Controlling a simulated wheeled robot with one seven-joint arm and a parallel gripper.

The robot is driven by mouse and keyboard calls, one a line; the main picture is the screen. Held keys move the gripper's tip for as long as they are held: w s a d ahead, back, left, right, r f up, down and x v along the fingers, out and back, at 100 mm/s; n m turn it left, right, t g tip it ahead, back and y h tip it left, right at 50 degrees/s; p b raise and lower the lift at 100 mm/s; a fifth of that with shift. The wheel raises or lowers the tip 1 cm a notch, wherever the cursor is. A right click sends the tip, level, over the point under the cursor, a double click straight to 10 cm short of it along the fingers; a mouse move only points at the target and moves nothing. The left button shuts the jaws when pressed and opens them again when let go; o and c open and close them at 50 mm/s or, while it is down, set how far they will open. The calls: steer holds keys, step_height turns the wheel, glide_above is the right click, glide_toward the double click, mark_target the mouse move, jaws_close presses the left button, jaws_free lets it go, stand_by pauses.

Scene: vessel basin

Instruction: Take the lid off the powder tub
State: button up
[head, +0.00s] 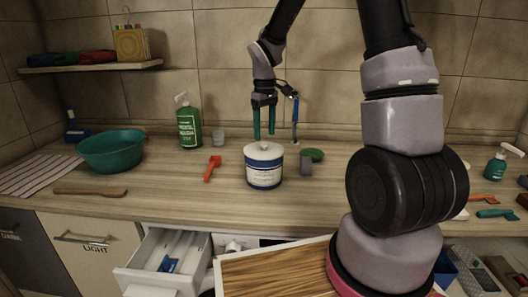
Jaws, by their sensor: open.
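The powder tub (264,176) is a short white and blue cylinder standing upright on the wooden counter, near the middle of the head view. Its white lid (263,152) sits on top and has a small knob in the centre. My gripper (264,137) points down with its two green fingers apart and nothing between them.
A red-orange tool (212,168) lies left of the tub. A grey block (306,166) and a green round item (313,155) are close on its right. A green bottle (189,126), glass (218,139) and teal basin (111,151) stand further left. A drawer (146,275) is open below.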

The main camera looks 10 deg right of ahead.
mark_target(264, 144)
step_height(264, 144, down, 4)
steer(key=shift+s+a+r, duration=0.1)
steer(key=shift+s+a, duration=0.05)
jaws_close()
